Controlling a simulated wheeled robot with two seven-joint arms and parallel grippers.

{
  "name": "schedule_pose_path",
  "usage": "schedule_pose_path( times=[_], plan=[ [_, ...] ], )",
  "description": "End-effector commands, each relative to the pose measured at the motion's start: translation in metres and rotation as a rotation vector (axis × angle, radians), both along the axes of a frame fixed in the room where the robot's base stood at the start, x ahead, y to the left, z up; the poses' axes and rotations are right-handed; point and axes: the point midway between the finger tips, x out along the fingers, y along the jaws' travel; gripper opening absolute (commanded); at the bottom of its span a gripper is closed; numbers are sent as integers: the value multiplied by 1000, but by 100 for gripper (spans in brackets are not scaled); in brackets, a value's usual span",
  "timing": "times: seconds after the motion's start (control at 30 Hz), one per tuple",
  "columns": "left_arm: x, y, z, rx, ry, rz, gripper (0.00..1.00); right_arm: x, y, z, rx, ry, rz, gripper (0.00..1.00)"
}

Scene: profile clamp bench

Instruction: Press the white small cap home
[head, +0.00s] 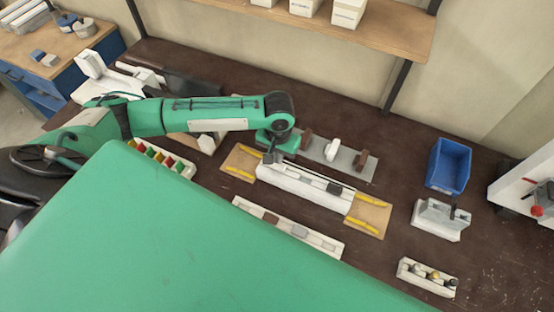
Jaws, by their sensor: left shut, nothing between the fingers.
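A small white piece (332,149) stands on a grey plate (345,165) behind the profile, between two brown pieces (361,160). I cannot tell whether this is the white small cap; any cap under the gripper is hidden. My right gripper is not in view.
A white rail (325,243) with brown and grey blocks lies in front of the profile. A blue bin (449,165), a white fixture (440,220) and a holder with several round pieces (428,277) stand at right. My green body covers the lower left.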

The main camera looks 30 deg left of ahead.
Motion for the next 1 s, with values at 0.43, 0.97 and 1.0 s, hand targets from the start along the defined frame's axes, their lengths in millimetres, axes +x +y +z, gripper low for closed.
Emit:
schedule_pose_path(
  times=[0.43, 0.97, 1.0],
  plan=[
    [0, 0, -7, -1, 1, 1, 0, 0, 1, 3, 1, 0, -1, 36],
    [0, 0, -15, 0, 0, 1, 0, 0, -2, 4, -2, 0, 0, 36],
    [0, 0, -16, 0, 0, 1, 0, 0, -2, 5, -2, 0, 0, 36]
  ],
)
